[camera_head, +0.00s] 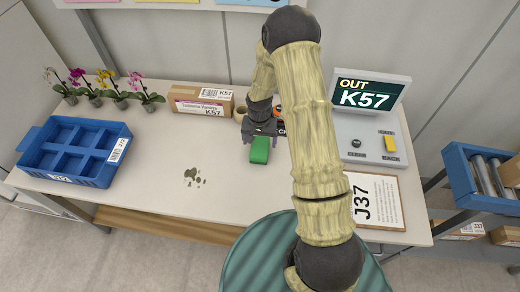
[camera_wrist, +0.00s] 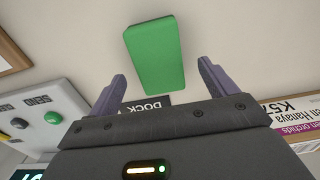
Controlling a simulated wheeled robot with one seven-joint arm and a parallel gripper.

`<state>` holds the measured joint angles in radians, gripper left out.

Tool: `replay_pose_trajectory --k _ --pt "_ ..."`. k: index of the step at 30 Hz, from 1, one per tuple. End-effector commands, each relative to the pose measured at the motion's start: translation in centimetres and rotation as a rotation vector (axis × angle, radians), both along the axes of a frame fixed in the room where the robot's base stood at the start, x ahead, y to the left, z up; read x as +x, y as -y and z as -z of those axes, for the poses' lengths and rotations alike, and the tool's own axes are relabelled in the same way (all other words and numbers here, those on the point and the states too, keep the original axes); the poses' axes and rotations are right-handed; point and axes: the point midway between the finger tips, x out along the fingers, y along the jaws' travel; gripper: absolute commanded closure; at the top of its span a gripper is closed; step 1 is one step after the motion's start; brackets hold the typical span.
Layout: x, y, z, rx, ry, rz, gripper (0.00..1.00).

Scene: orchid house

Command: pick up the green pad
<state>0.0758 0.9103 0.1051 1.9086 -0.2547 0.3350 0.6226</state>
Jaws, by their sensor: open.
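The green pad (camera_head: 260,150) lies on the white table, just in front of my gripper (camera_head: 262,133) in the head view. In the wrist view the pad (camera_wrist: 155,53) is a green block a little beyond the fingertips. My gripper (camera_wrist: 162,72) is open and empty, with one finger on each side of the line to the pad. The pad appears apart from both fingers. How high the fingers are above the table is hard to tell.
A blue compartment tray (camera_head: 118,150) stands at the left, with potted orchids (camera_head: 105,90) behind it. A cardboard box (camera_head: 188,100) stands at the back. A console with a K57 screen (camera_head: 366,95) and a J37 sheet (camera_head: 385,195) are at the right.

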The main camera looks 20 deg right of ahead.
Motion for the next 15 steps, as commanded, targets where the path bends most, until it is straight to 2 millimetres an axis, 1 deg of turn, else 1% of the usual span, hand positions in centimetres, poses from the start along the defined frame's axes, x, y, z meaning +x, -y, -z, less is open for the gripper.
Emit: replay_pose_trajectory --k 5,10,12,15 --pt "-0.3 0.1 1.7 0.0 -0.004 -0.001 0.15" --pt "-0.4 0.1 3.9 0.0 -0.003 0.0 0.15" --pt "-0.3 0.1 4.5 0.0 -0.002 -0.001 0.15" --pt "-0.3 0.1 4.8 -0.001 -0.001 -0.001 0.15"
